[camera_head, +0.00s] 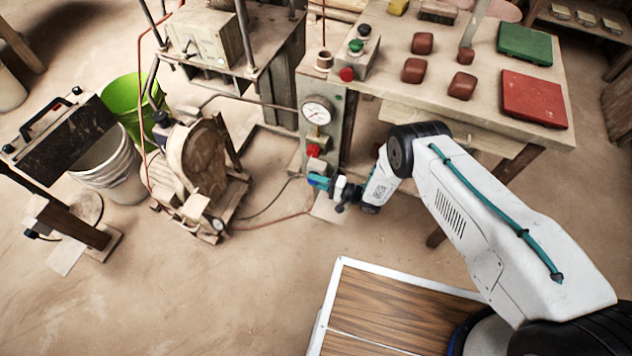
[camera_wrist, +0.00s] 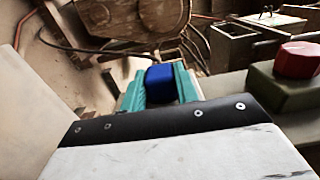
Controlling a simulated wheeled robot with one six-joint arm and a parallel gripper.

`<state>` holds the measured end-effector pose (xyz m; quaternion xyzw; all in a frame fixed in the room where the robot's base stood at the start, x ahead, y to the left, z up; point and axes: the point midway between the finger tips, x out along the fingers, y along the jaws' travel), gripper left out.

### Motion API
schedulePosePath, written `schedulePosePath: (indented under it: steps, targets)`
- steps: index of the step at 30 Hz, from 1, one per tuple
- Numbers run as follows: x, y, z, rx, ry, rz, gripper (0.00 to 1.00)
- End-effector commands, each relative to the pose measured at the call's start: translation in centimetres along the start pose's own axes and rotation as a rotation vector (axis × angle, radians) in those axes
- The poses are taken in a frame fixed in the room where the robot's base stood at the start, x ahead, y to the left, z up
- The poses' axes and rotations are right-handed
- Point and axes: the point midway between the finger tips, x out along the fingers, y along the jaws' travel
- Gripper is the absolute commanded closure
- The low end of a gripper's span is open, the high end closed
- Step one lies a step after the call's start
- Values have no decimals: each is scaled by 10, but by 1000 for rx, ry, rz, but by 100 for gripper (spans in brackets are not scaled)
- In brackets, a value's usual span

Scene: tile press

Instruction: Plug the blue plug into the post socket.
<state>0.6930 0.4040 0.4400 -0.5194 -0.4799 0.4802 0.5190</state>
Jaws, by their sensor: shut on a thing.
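The blue plug (camera_wrist: 159,84) sits between the two teal fingers of my gripper (camera_wrist: 160,78) in the wrist view, and the fingers are shut on it. In the head view my gripper (camera_head: 319,182) is low beside the control post (camera_head: 334,135), just below its red button (camera_head: 313,150). A small pale block (camera_head: 317,166) on the post, just above my gripper, may be the socket. Its opening is not visible, and I cannot tell whether the plug touches it. The red button (camera_wrist: 297,60) also shows at the right in the wrist view.
A pressure gauge (camera_head: 317,112) is on the post above the red button. A workbench (camera_head: 480,85) with red and green tiles stands behind my arm. A round wooden wheel machine (camera_head: 197,160) stands to the left.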

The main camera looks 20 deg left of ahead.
Motion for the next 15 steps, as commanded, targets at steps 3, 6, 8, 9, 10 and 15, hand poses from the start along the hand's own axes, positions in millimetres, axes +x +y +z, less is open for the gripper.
schedulePosePath:
  steps: [3, 6, 8, 9, 10, 15]
  targets:
    - [0, 0, -1, 0, 0, 0, 96]
    - [0, 0, -1, 0, 1, 0, 96]
    - [0, 0, -1, 0, 1, 0, 64]
    - [0, 0, -1, 0, 1, 0, 53]
    - [0, 0, -1, 0, 1, 0, 45]
    - [0, 0, -1, 0, 0, 0, 44]
